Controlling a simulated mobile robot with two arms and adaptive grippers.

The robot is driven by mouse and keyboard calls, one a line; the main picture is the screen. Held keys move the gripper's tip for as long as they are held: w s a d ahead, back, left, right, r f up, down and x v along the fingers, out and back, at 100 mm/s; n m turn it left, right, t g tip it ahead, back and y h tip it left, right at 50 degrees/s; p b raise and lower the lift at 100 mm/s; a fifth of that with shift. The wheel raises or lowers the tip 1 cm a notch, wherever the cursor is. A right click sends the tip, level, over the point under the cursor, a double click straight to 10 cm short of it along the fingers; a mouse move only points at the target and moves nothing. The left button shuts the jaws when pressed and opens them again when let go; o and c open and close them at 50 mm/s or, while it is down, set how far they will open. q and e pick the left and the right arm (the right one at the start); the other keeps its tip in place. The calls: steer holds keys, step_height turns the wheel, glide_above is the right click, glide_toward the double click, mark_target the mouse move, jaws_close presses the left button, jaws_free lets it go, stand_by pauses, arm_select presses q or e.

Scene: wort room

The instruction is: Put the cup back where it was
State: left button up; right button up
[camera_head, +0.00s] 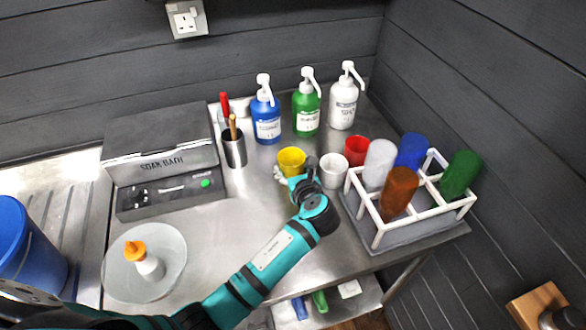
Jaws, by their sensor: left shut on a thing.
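The yellow cup (291,159) is upright at the middle of the steel counter. My left gripper (288,178) reaches it from the front and is shut on it; the fingers partly hide its lower side. I cannot tell whether the cup touches the counter. A white cup (334,172) stands close to the right of the gripper, and a red cup (357,149) stands behind it to the right. My right gripper is not in view.
A white rack (376,240) holding white, blue, orange and green cylinders stands at right. Blue, green (306,112) and white pump bottles stand behind. A round plate (118,277) carries an orange-topped bottle.

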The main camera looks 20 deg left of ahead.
arm_select(q)
steer(key=shift+f, duration=0.2)
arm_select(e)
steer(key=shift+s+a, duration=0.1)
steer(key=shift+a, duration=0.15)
arm_select(q)
steer(key=o, duration=0.9)
steer(key=shift+f, duration=0.1)
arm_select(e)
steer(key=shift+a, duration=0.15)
arm_select(q)
steer(key=v, duration=1.2)
steer(key=shift+b, duration=0.4)
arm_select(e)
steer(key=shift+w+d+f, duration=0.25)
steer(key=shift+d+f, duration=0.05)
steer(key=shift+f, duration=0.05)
